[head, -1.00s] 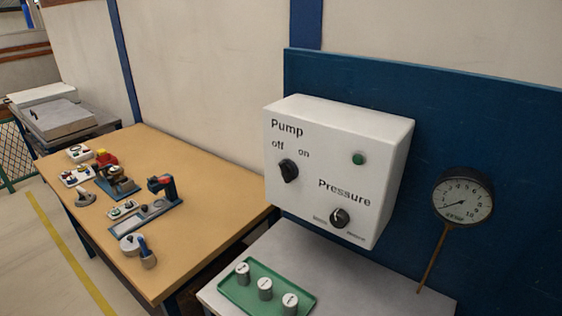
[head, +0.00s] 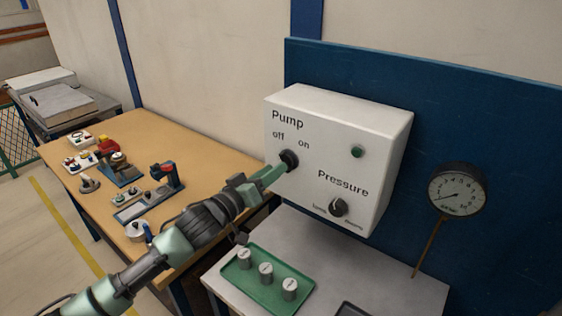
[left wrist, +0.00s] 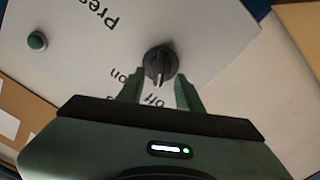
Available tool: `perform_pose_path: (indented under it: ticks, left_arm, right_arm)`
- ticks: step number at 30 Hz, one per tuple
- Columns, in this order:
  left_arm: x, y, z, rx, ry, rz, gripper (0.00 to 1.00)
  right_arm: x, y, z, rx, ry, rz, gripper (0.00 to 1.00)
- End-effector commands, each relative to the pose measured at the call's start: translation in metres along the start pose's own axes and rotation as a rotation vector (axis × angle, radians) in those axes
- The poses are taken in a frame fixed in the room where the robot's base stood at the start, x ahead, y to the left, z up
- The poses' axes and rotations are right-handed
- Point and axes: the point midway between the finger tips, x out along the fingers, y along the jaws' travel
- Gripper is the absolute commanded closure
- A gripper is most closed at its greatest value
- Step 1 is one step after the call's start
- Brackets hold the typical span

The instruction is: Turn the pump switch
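The pump switch (head: 289,159) is a black round knob under the word "Pump", between "off" and "on", on the front of a white box (head: 312,133). My left gripper (head: 275,172) reaches up to it from the lower left in the head view. In the left wrist view the knob (left wrist: 161,64) lies just ahead of my left gripper (left wrist: 160,85), between the lines of its two fingers. The fingers are apart, with a gap between them. Whether they touch the knob, I cannot tell. My right gripper is not in view.
The pressure knob (head: 339,207) and a green button (head: 357,152) are on the same box. A dial gauge (head: 457,189) stands to the right. A green tray (head: 243,281) with metal cylinders sits below. A wooden bench (head: 200,148) with tools is at left.

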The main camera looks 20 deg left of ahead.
Motion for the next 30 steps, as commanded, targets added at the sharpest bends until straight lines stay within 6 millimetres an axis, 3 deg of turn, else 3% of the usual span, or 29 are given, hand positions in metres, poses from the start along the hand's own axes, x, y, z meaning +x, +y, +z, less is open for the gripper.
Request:
perform_pose_path:
  ticks: [7, 19, 23, 30]
  left_arm:
    - [0.034, 0.001, -0.002, -0.001, 0.0, -0.002, 0.65]
    - [0.041, 0.0, 0.001, 0.001, -0.002, -0.002, 0.65]
    - [0.041, 0.0, 0.001, 0.001, -0.002, -0.002, 1.0]
    - [0.041, 0.0, 0.001, 0.005, -0.002, -0.002, 1.0]
  right_arm:
    - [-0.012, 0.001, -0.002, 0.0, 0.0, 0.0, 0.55]
    - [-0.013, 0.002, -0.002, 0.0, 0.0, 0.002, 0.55]
    - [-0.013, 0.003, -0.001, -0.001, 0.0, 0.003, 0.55]
    - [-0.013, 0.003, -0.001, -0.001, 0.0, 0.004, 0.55]
